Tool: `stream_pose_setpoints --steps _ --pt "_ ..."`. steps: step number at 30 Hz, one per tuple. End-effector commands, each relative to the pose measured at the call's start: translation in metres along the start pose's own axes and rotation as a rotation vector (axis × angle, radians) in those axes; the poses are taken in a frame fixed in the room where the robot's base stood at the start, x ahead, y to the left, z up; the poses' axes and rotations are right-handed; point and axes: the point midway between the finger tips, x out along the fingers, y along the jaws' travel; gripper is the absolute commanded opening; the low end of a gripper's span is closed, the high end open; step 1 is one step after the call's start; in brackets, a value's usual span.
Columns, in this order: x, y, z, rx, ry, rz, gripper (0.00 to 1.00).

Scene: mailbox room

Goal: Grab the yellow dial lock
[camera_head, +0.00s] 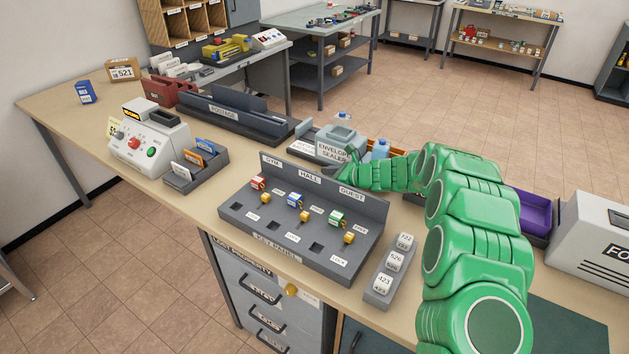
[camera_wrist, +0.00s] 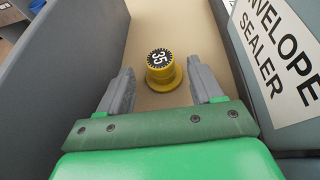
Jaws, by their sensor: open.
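The yellow dial lock (camera_wrist: 163,70) is a round yellow knob on a wider base with a black top marked 35. In the wrist view it stands upright on the tan tabletop, in the gap between a grey panel wall and the envelope sealer. My gripper (camera_wrist: 163,84) is open, with one grey finger on each side of the dial lock and a visible gap to each. In the head view my gripper (camera_head: 334,174) is lowered behind the key panel, and the dial lock is hidden there.
The grey key panel (camera_head: 330,262) with small coloured locks stands in front of my gripper. The envelope sealer (camera_head: 340,142) is close behind it. A numbered block rack (camera_head: 378,292) and a purple tray (camera_head: 532,211) lie to the right.

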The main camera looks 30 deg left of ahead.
Motion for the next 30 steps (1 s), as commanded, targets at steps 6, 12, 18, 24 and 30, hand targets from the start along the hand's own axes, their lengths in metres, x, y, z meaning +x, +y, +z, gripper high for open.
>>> stream_pose_setpoints --steps 6,12,18,24,30 --pt "0.029 -0.001 0.003 -0.001 0.001 0.002 0.66" --pt "0.039 -0.001 0.003 0.001 -0.001 0.001 0.66" --pt "0.039 -0.001 0.003 0.001 -0.001 0.001 0.58" --pt "0.038 -0.001 0.003 0.001 -0.001 0.001 0.27" --pt "0.038 -0.001 0.003 0.001 -0.001 0.001 0.08"
